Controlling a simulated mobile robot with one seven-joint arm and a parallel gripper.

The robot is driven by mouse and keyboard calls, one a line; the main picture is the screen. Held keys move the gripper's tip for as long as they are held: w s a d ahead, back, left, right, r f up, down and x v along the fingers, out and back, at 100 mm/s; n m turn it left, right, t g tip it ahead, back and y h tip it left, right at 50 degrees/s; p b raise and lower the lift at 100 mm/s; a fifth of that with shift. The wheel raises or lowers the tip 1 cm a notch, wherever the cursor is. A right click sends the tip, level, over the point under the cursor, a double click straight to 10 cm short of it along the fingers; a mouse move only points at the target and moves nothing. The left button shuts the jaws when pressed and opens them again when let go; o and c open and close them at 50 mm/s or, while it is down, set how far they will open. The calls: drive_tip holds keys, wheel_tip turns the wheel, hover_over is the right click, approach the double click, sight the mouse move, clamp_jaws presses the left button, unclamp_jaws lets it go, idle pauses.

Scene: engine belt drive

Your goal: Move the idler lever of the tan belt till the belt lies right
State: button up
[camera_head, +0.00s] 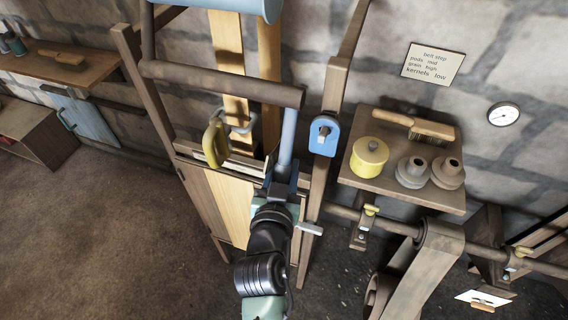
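A tan belt (227,45) runs down in upright strips inside the wooden frame, behind a brown crossbar. A yellow curved handle (213,145) hangs in front of the strips beside a grey metal loop. A slim blue bar (288,135) hangs from the crossbar's right end. I cannot tell for sure which of these is the idler lever. My gripper (283,172) is at the lower end of the blue bar, right of the yellow handle. Its fingers are too small and hidden to show whether they grip the bar.
A blue plate with a knob (323,136) is on the right post. A shelf (365,180) holds a yellow pot (369,157), a brush and two grey-brown pieces. A grey-brown belt (430,265) is lower right. A note (433,64) and a gauge (503,115) are on the wall. Left floor is clear.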

drive_tip(key=o, duration=0.4)
drive_tip(key=shift+s, duration=0.1)
drive_tip(key=b+v, duration=0.3)
drive_tip(key=v, duration=0.9)
drive_tip(key=shift+s, duration=0.4)
drive_tip(key=w+d+r+t, duration=0.1)
drive_tip(key=w+r+t, duration=0.15)
drive_tip(key=r, duration=0.85)
drive_tip(key=w+r+t, duration=0.1)
drive_tip(key=r+t, duration=0.2)
drive_tip(key=r, duration=0.9)
drive_tip(key=w+d+r+t, duration=0.1)
drive_tip(key=r+t, duration=0.2)
drive_tip(key=r, duration=0.8)
drive_tip(key=s+r+t, duration=0.1)
drive_tip(key=r, duration=0.3)
drive_tip(key=s+r+n+t+y, duration=0.1)
drive_tip(key=s+r, duration=0.1)
drive_tip(key=r, duration=0.2)
drive_tip(key=s+r+n+t+y, duration=0.1)
drive_tip(key=s+r, duration=0.1)
drive_tip(key=r, duration=0.2)
drive_tip(key=shift+s+d+t, duration=0.1)
drive_tip(key=shift+d+t, duration=0.05)
drive_tip(key=shift+t, duration=0.1)
